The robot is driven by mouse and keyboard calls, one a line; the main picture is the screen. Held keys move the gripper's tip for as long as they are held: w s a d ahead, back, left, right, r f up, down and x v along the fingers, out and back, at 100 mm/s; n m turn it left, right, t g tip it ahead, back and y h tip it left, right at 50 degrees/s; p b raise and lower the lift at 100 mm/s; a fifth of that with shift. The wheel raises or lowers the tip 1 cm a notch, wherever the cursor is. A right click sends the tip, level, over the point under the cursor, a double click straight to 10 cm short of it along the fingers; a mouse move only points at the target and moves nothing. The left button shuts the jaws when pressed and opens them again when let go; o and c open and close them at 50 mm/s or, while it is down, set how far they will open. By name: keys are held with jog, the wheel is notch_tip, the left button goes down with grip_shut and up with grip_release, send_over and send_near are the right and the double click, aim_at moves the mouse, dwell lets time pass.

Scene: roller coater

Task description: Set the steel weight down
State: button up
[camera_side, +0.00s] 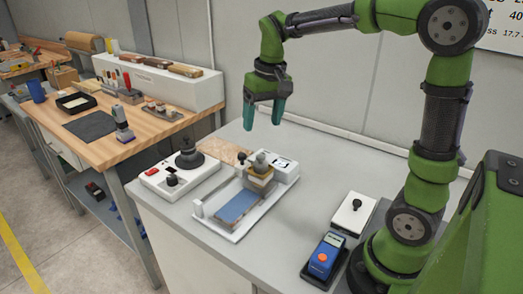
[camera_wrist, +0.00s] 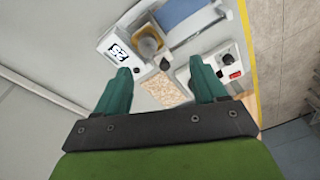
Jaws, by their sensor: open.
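My gripper (camera_side: 263,117) is open and empty, with teal fingers pointing down, high above the bench. In the wrist view my gripper (camera_wrist: 160,72) shows its two fingers wide apart with nothing between them. A grey, knobbed piece that looks like the steel weight (camera_side: 261,159) stands on a tan block on the roller coater (camera_side: 227,231). It also shows from above in the wrist view (camera_wrist: 147,46), beyond the fingertips and apart from them. A blue sheet (camera_side: 239,206) lies on the coater bed in front of the block.
A white box with a black round top and red switch (camera_side: 152,176) stands left of the coater. A speckled tan board (camera_side: 227,152) lies behind. A blue handheld meter (camera_side: 324,259) and a white box with a black knob (camera_side: 353,214) are at right.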

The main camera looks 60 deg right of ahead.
jog(key=s+a+n+t+y, duration=0.1)
jog(key=s+a+t, duration=0.4)
jog(key=s, duration=0.8)
jog(key=a, duration=0.3)
jog(key=shift+a+t+y, duration=0.25)
jog(key=shift+t+y, duration=0.05)
jog(key=shift+y, duration=0.1)
jog(key=shift+s, duration=0.1)
